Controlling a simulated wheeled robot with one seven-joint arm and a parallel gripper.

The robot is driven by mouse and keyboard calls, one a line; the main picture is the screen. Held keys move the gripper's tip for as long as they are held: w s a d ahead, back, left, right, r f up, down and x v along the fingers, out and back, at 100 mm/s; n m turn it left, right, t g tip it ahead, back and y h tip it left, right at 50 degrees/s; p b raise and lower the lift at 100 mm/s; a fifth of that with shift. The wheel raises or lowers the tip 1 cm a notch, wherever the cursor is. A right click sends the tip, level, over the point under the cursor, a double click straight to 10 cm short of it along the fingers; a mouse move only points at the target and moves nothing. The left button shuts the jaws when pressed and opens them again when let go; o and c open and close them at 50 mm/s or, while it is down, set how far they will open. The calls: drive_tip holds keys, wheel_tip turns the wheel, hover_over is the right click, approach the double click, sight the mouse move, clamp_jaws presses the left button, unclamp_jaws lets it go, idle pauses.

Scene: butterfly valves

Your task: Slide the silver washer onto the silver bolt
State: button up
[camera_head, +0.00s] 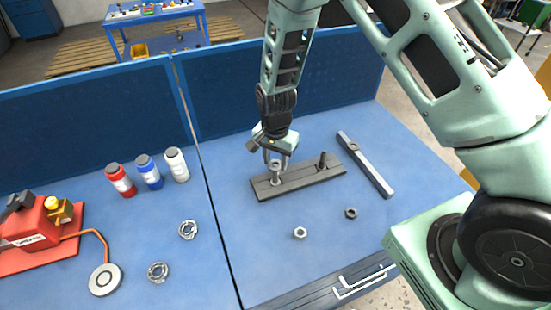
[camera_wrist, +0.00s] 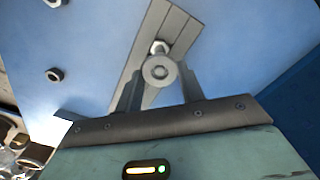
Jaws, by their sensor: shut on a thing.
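The silver bolt (camera_head: 275,179) stands upright at the left end of a dark grey plate. My gripper (camera_head: 277,161) is above this end, pointing down. Its jaws are shut on the silver washer (camera_wrist: 159,71), a flat ring held between the two fingertips (camera_wrist: 159,82) in the wrist view. The washer also shows in the head view (camera_head: 274,166), at the top of the bolt. A pale hex part of the bolt (camera_wrist: 160,46) shows just beyond the washer's edge in the wrist view. I cannot tell whether the bolt's tip is inside the hole.
A dark bolt (camera_head: 322,160) stands at the right of the plate (camera_head: 300,181). A silver nut (camera_head: 300,232) and a dark nut (camera_head: 351,213) lie in front. A long grey bar (camera_head: 366,165) lies right. Bottles (camera_head: 149,172) and a red device (camera_head: 35,235) stand left. Blue panels close the back.

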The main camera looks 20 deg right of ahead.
drive_tip(key=shift+f, duration=0.35)
idle(0.4)
drive_tip(key=o, duration=1.1)
wheel_tip(320, 180, up, 18)
drive_tip(key=f+b, duration=0.1)
drive_tip(key=b, duration=0.4)
drive_tip(key=s+a+f+n+b, duration=0.1)
drive_tip(key=s+a+n+b, duration=0.1)
drive_tip(key=s+n, duration=0.4)
drive_tip(key=s+a+f+n+b, duration=0.1)
drive_tip(key=s+n, duration=0.4)
drive_tip(key=s, duration=0.7)
drive_tip(key=s+a+f+n+b, duration=0.1)
drive_tip(key=s+a+n+b, duration=0.1)
drive_tip(key=s+n, duration=0.4)
drive_tip(key=shift+s+a+n+y+b, duration=0.2)
drive_tip(key=shift+s+a, duration=0.15)
drive_tip(key=shift+s, duration=0.4)
drive_tip(key=shift+s+a+n+y+b, duration=0.15)
drive_tip(key=shift+s+a, duration=0.15)
drive_tip(key=shift+s, duration=0.4)
